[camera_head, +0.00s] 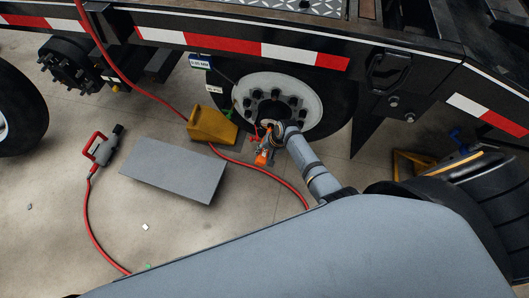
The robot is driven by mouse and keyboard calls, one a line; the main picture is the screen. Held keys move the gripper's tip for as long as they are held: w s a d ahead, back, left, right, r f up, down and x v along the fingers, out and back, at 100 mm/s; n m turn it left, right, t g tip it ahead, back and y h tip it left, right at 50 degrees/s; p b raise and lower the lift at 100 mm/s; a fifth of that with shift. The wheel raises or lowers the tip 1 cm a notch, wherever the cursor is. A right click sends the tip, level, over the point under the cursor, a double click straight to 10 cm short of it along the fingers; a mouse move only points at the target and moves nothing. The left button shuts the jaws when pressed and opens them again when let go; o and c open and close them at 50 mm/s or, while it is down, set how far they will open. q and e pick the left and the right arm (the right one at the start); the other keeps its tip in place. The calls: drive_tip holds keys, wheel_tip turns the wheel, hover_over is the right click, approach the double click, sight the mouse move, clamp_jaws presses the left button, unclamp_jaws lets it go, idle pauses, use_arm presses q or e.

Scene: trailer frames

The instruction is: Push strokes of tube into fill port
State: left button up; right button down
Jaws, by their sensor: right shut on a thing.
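My right gripper (269,138) is at the lower edge of the white wheel hub (246,95). Its arm comes in from the lower right. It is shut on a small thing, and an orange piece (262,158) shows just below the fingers. I cannot tell whether this piece is the tube. The fingers and wrist hide part of the hub, and no fill port can be clearly made out. My left gripper is not in view.
A red hose (236,160) runs across the floor below the gripper. A yellow wheel chock (211,125) stands left of the wheel. A grey panel (175,170) and a red-handled tool (103,147) lie farther left. The trailer frame (300,50) overhangs the hub.

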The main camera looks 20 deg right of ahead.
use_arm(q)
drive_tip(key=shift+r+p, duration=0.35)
use_arm(e)
drive_tip(key=shift+s+a, duration=0.25)
drive_tip(key=shift+s, duration=0.1)
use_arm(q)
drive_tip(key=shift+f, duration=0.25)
use_arm(e)
drive_tip(key=shift+w+d, duration=0.3)
drive_tip(key=shift+w, duration=0.15)
idle(0.4)
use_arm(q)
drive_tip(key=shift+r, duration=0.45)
use_arm(e)
drive_tip(key=shift+s+a, duration=0.3)
drive_tip(key=shift+s, duration=0.15)
drive_tip(key=shift+s+a+r+p, duration=0.1)
drive_tip(key=shift+s+a+p, duration=0.15)
drive_tip(key=shift+p, duration=0.2)
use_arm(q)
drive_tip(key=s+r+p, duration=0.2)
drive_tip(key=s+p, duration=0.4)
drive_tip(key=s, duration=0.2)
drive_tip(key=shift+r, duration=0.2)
use_arm(e)
drive_tip(key=s+a, duration=0.5)
drive_tip(key=s, duration=0.3)
